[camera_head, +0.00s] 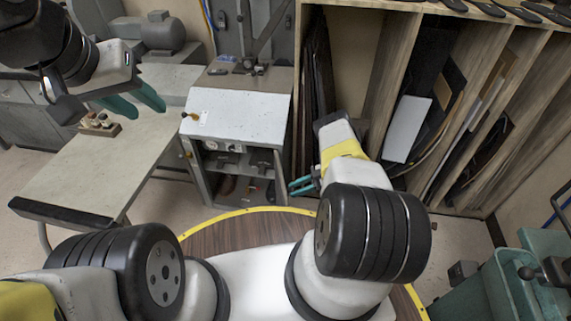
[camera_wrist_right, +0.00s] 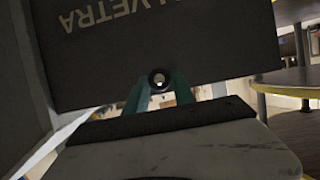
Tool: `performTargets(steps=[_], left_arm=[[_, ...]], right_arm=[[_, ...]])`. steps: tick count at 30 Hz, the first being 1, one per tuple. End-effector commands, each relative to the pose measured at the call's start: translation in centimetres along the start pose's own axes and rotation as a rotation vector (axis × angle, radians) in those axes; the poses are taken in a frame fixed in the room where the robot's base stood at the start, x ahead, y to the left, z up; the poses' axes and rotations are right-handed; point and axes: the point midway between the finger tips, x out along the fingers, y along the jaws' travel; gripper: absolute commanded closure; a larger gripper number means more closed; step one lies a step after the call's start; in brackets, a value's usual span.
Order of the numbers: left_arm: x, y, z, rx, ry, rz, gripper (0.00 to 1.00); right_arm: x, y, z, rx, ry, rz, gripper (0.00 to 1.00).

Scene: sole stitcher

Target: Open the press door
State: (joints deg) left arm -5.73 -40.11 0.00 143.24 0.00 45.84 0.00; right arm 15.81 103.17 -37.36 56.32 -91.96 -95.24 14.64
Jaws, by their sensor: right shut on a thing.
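My right gripper (camera_head: 293,188) is beside the lower right side of a white-topped cabinet-like machine (camera_head: 238,112). In the right wrist view its teal fingers (camera_wrist_right: 159,92) are shut on a small round dark knob (camera_wrist_right: 159,78) with a bright centre. The knob is in front of a dark panel (camera_wrist_right: 205,40) with pale upside-down lettering. I cannot tell from the head view which panel this is, as the contact is too small to make out. My left gripper (camera_head: 146,106) is open and empty, with its teal fingers apart above the grey table at the left.
A grey table (camera_head: 95,175) stands at the left with a small tray of bottles (camera_head: 100,124). Wooden shelving (camera_head: 375,75) with upright sheets stands behind my right arm. Some floor is clear between table and cabinet.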

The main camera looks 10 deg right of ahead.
Motion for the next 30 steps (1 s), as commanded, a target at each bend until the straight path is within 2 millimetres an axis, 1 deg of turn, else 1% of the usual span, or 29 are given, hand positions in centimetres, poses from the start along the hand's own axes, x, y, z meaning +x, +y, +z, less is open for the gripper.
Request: performTargets(steps=[8, 9, 11, 19, 22, 26, 30], left_arm=[[0.0, 0.0, 0.0, 0.000, 0.000, 0.000, 0.64], [0.0, 0.0, 0.0, 0.000, 0.000, 0.000, 0.64], [0.0, 0.0, 0.0, 0.000, 0.000, 0.000, 0.64], [0.0, 0.0, 0.0, 0.000, 0.000, 0.000, 0.64], [0.0, 0.0, 0.0, 0.000, 0.000, 0.000, 0.64], [0.0, 0.0, 0.0, 0.000, 0.000, 0.000, 0.64], [0.0, 0.0, 0.0, 0.000, 0.000, 0.000, 0.64]], right_arm=[[0.1, 0.1, -0.1, -0.002, 0.003, 0.000, 1.00], [0.1, 0.1, -0.1, -0.002, 0.003, 0.000, 0.62], [0.1, 0.1, -0.1, -0.002, 0.003, 0.000, 0.50], [0.1, 0.0, -0.1, -0.001, 0.002, 0.001, 0.49], [-0.3, 0.1, 0.0, -0.001, 0.001, 0.002, 0.49], [-2.0, 0.1, 0.0, -0.001, 0.001, 0.004, 0.49], [-4.5, 0.1, 0.0, -0.003, 0.001, 0.004, 0.49]])
